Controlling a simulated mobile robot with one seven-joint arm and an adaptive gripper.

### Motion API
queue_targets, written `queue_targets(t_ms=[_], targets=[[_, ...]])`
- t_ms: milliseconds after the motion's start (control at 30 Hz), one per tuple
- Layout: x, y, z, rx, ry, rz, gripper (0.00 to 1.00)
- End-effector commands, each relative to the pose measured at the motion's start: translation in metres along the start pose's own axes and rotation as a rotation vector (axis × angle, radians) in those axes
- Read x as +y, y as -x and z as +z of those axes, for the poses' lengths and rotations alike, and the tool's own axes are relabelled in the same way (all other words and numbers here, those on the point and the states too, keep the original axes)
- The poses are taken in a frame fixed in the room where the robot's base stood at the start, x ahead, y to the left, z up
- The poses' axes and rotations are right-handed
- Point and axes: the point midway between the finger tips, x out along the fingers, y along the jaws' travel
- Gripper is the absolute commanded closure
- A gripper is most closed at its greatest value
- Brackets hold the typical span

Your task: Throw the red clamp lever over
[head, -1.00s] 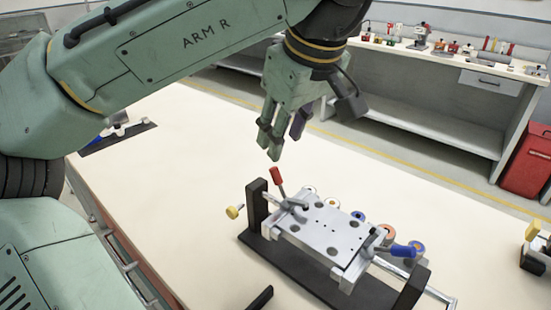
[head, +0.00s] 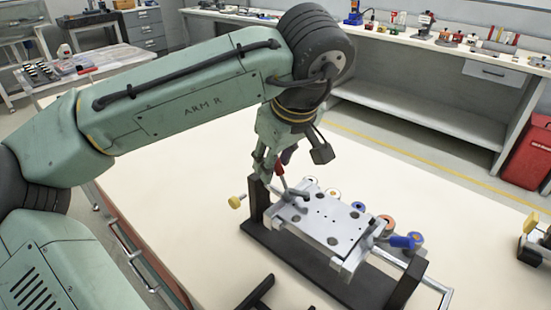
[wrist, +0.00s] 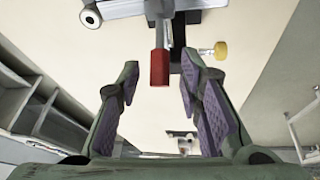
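The red clamp lever (head: 280,167) stands up, tilted, at the left end of the metal fixture plate (head: 322,220). In the wrist view its red grip (wrist: 159,68) points between my fingers. My gripper (head: 267,170) is just left of the lever at its upper part, and it also shows in the wrist view (wrist: 158,90) with its two purple-padded fingers apart. A gap shows on both sides of the red grip, so the fingers do not appear to touch it. A blue-handled lever (head: 402,241) lies low at the plate's right end.
The fixture sits on a dark base with black uprights (head: 258,198) and a yellow knob (head: 235,202) at its left. Several coloured rollers (head: 386,222) lie behind the plate. The cream table (head: 190,220) is bare to the left.

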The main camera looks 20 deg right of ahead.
Motion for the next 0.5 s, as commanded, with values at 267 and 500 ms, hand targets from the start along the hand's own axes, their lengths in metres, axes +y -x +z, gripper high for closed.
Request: queue_targets(t_ms=[267,500], targets=[[0.0,0.0004,-0.0001,0.0,0.0,0.0,0.86],[0.0,0.0005,-0.0001,0.0,0.0,0.0,1.0]])
